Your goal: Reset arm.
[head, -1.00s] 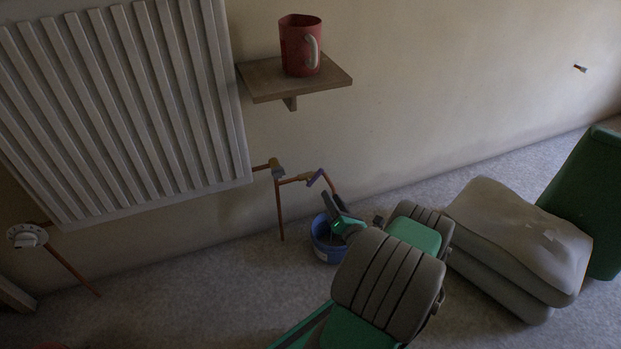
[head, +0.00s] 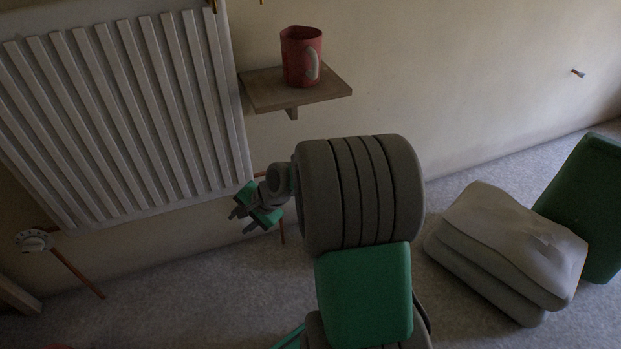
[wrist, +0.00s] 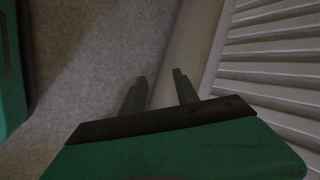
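My gripper (head: 243,220) is raised in front of the radiator's lower right corner in the head view, with my arm folded up beside it. In the wrist view my gripper (wrist: 160,77) shows two dark fingers standing apart, with nothing between them. The floor and wall edge show beyond the fingertips.
A white radiator (head: 120,120) hangs on the wall close to my gripper; its slats show in the wrist view (wrist: 275,50). A red mug (head: 297,60) stands on a small wooden shelf (head: 325,90). Grey stacked sacks (head: 510,245) and a green object (head: 590,210) are at right.

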